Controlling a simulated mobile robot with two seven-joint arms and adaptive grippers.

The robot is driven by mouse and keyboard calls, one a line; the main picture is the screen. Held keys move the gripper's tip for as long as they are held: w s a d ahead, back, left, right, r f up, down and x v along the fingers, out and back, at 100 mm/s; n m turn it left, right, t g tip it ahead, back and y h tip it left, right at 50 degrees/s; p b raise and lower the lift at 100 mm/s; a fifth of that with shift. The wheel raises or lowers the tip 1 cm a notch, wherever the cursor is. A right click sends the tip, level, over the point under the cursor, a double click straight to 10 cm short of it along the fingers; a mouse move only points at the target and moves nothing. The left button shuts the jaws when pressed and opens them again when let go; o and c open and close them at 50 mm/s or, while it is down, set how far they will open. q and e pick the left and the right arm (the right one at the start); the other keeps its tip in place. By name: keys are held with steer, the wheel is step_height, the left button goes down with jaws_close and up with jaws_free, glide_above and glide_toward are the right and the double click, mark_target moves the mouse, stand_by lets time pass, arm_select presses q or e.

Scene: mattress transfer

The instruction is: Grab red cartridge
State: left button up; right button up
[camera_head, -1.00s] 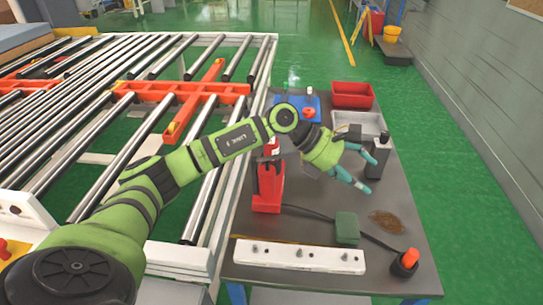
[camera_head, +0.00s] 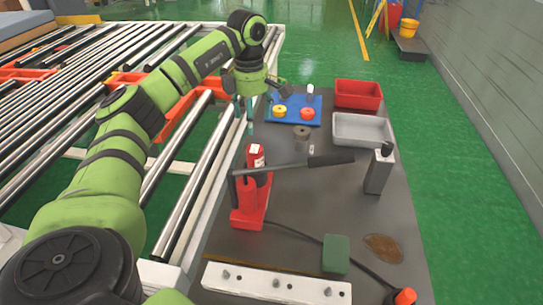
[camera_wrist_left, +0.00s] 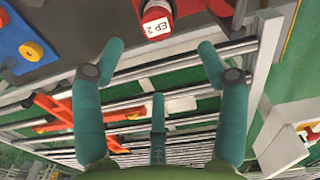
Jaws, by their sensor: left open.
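The red cartridge (camera_head: 255,155) with a white label stands upright near the table's left edge, behind the red hand tool. It also shows at the top of the left wrist view (camera_wrist_left: 157,20), with the label reading "EP 2". My left gripper (camera_head: 252,108) is open and empty, above the table's left edge and beyond the cartridge. In the left wrist view its teal fingers (camera_wrist_left: 164,50) are spread, with rollers behind them. The cartridge lies past the fingertips, apart from them. My right gripper is not in view.
A red pump-like tool (camera_head: 249,205) with a long black handle stands just in front of the cartridge. A blue tray (camera_head: 273,117) holds yellow and red discs. A grey cylinder (camera_head: 301,139) stands nearby. A roller conveyor (camera_head: 178,205) borders the table on the left.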

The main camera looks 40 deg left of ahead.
arm_select(q)
steer(key=b, duration=0.3)
glide_above(254, 149)
steer(key=w, duration=0.1)
step_height(254, 149, down, 5)
steer(key=shift+d+r, duration=0.1)
steer(key=f+b, duration=0.1)
steer(key=s+f+b, duration=0.1)
steer(key=f, duration=0.1)
steer(key=shift+s, duration=0.1)
step_height(254, 149, down, 6)
steer(key=shift+p, duration=0.75)
steer(key=shift+f, duration=0.25)
steer(key=c, duration=1.4)
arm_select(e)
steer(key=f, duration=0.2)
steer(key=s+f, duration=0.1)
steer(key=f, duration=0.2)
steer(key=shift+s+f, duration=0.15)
